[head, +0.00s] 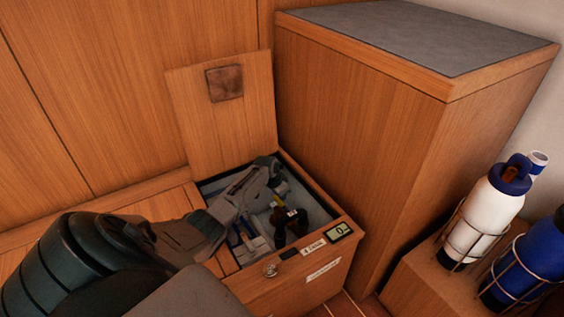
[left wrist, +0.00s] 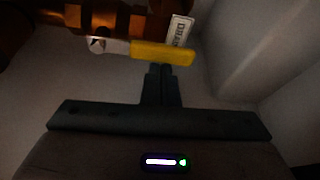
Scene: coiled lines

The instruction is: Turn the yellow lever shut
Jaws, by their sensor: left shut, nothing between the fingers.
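The yellow lever (left wrist: 163,53) runs almost level across the upper middle of the left wrist view, with a bare metal end at its left. Brown, copper-coloured fittings (left wrist: 105,18) lie just beyond it. My left gripper (left wrist: 161,70) is shut and empty, its fingertips just below the lever in that view; I cannot tell whether they touch it. In the head view a small bit of the yellow lever (head: 278,201) shows inside the open locker (head: 312,205), by a dark fitting (head: 290,222). My left arm reaches into this locker and hides part of it. My right gripper is not in view.
The locker's wooden lid (head: 225,130) stands raised at the back. A small display (head: 339,231) and labels sit on the front rim. A tall wooden cabinet (head: 350,120) stands close on the right. White (head: 485,215) and blue (head: 535,260) bottles stand in racks farther right. A white tag (left wrist: 180,30) is beside the lever.

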